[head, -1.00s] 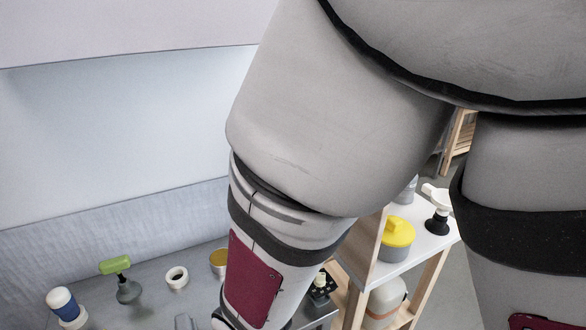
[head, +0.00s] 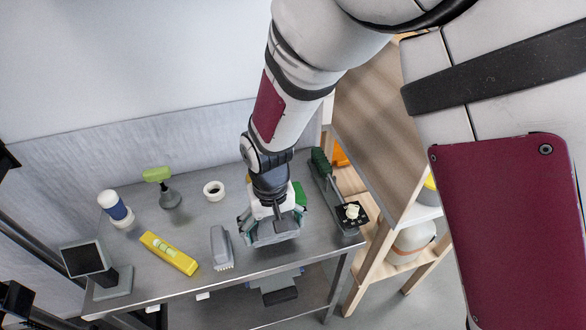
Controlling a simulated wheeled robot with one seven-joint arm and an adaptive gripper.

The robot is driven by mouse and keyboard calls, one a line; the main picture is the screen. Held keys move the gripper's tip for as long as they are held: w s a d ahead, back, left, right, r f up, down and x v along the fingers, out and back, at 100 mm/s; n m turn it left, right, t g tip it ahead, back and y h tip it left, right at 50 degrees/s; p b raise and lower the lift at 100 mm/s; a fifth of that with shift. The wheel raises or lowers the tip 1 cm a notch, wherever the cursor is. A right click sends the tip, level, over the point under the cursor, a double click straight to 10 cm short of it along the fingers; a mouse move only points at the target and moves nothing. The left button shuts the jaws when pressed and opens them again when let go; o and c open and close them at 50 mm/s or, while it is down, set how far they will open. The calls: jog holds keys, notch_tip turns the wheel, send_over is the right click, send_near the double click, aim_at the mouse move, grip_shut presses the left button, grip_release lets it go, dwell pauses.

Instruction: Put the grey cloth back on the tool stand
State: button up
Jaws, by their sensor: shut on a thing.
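The tool stand (head: 190,268) appears to be the grey metal table with tools on its top and a lower shelf. My gripper (head: 275,222) points down over the right part of its top. It is shut on a crumpled grey piece, which looks like the grey cloth (head: 278,238). The cloth shows around and below the fingers. My gripper and wrist hide part of it. I cannot tell whether the cloth touches the metal top.
On the top are a grey brush-like tool (head: 220,247), a yellow level (head: 168,252), a white ring (head: 214,190), a green-handled tool (head: 168,190), a blue-and-white bottle (head: 115,209), a dark screen (head: 88,260) and a green screwdriver-like tool (head: 322,165). A wooden shelf (head: 372,140) stands at right.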

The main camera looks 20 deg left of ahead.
aim_at(273, 231)
jog(key=shift+w+a, duration=0.35)
jog(key=shift+w, duration=0.2)
jog(key=shift+f+p, duration=0.3)
jog(key=shift+f, duration=1.55)
jog(key=shift+f, duration=0.1)
jog(key=o, duration=0.7)
jog(key=shift+o, duration=0.2)
notch_tip(273, 231, up, 12)
jog(key=shift+r+b, duration=0.15)
jog(key=shift+b, duration=0.15)
